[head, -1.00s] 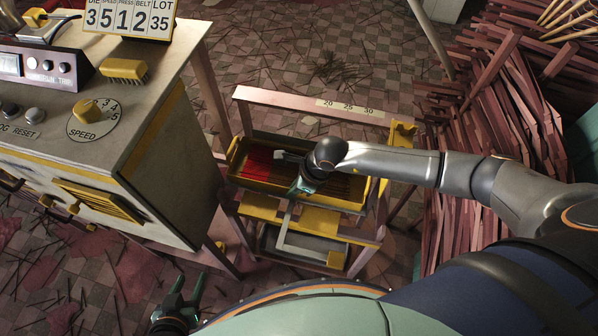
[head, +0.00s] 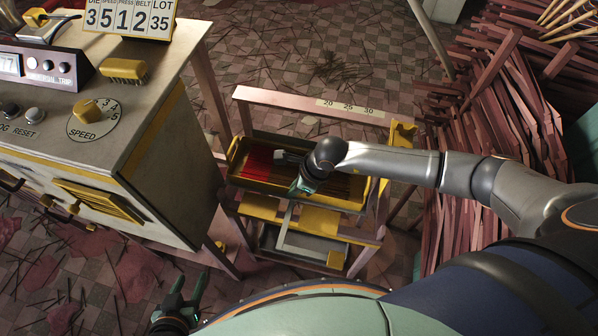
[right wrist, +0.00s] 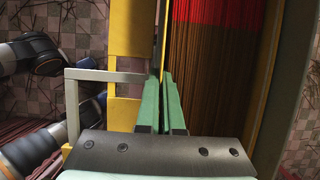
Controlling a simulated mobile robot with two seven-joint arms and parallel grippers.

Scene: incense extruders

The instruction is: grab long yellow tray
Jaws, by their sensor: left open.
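The long yellow tray (head: 237,151) lies on the wooden rack, filled with thin sticks with red ends at the left and brown lengths. Its yellow long wall (right wrist: 168,30) also shows in the right wrist view beside the sticks. My right gripper (head: 301,187) is at the tray's near long side. In the right wrist view its green fingers (right wrist: 163,85) are close together at that wall and look shut on it, though the contact is partly hidden. My left gripper (head: 189,294) is open and empty, low in front of my body, away from the tray.
A machine cabinet (head: 160,160) with a speed dial stands left of the rack (head: 270,99). A yellow shelf (head: 262,208) and a pale bracket (head: 286,229) are below the tray. Piled wooden strips (head: 490,120) lie at right. The floor beyond the rack is mostly open, with scattered sticks.

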